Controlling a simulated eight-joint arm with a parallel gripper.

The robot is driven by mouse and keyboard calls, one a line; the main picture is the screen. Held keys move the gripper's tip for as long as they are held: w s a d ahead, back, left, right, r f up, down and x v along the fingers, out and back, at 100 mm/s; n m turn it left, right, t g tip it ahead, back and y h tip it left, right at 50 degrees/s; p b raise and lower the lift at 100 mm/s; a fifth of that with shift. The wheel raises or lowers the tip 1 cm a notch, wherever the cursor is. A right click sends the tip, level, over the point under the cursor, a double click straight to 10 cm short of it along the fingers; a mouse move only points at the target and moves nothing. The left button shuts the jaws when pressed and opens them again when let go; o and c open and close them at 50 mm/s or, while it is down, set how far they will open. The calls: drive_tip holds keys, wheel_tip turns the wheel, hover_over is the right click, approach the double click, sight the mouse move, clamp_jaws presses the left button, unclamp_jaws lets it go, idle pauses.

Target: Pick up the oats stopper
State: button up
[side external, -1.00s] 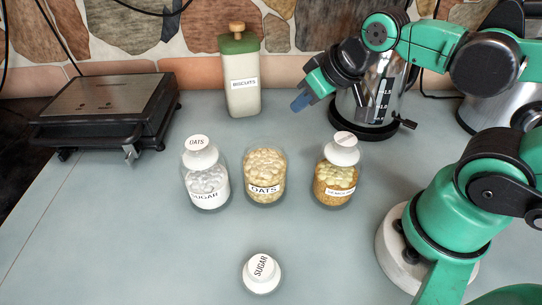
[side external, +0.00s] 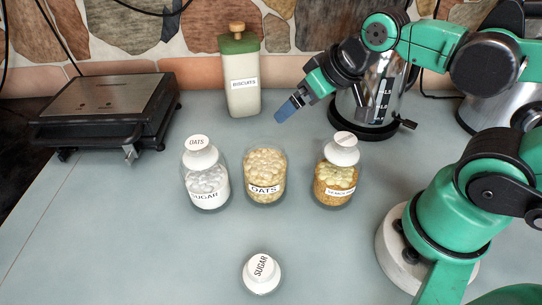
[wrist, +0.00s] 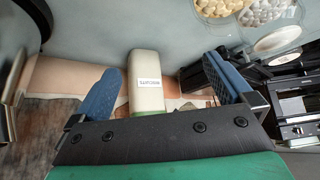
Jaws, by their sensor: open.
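The oats stopper (side external: 201,154) is a white knob with "OATS" on its top. It sits in the mouth of the glass sugar jar (side external: 207,190), the left one in the row of jars. The oats jar (side external: 264,172) stands uncovered in the middle. My gripper (side external: 284,112) is open and empty in the side view, above the counter, behind and to the right of the oats stopper and apart from it. Its two blue fingers show spread apart in the wrist view (wrist: 163,65).
The semolina jar (side external: 334,185) with a white stopper (side external: 342,150) stands at right. The sugar stopper (side external: 262,272) lies on the front counter.

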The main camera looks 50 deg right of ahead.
sight(198, 142)
drive_tip(key=w+a+n, duration=0.1)
drive_tip(key=a+r+g, duration=0.1)
drive_tip(key=a, duration=0.1)
drive_tip(key=w+a+n+y, duration=0.1)
drive_tip(key=a, duration=0.1)
drive_tip(key=shift+w+a+r+n, duration=0.1)
drive_tip(key=shift+w+r+n, duration=0.2)
drive_tip(key=shift+w+r, duration=0.1)
drive_tip(key=a+n, duration=0.1)
drive_tip(key=a, duration=0.2)
drive_tip(key=w+a+n+g+y, duration=0.1)
drive_tip(key=a, duration=0.2)
drive_tip(key=w+a+n+g, duration=0.1)
drive_tip(key=a, duration=0.1)
drive_tip(key=shift+w+a+r+n, duration=0.15)
drive_tip(key=shift+a+n, duration=0.25)
drive_tip(key=shift+w+a+y, duration=0.1)
drive_tip(key=shift+a+y, duration=0.2)
drive_tip(key=shift+w+a+f+g, duration=0.1)
drive_tip(key=shift+a+f+g, duration=0.05)
drive_tip(key=shift+f+g, duration=0.2)
drive_tip(key=shift+x, duration=2.45)
drive_tip(key=c, duration=1.1)
